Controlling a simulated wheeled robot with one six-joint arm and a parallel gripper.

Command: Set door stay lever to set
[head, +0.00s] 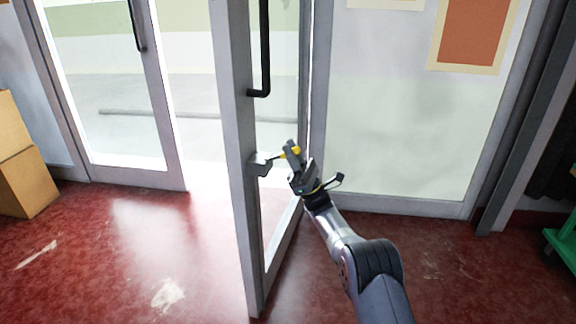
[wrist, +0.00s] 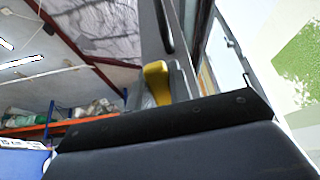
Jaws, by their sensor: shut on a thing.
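The door stay lever (head: 282,154) has a yellow end and reaches out from a grey bracket (head: 261,164) on the free edge of the open glass door (head: 237,150). My gripper (head: 293,152) comes from the lower right and is shut on the lever, with yellow showing around its fingers. In the wrist view the yellow lever (wrist: 157,82) stands upright beyond the dark gripper body, its lower part hidden. I cannot read any set marking on the bracket.
A black pull handle (head: 264,50) is on the door above the lever. A second glass door leaf (head: 120,90) stands left of the opening. Cardboard boxes (head: 22,165) are at the far left. A green item (head: 562,240) is at the right edge. The red floor is mostly clear.

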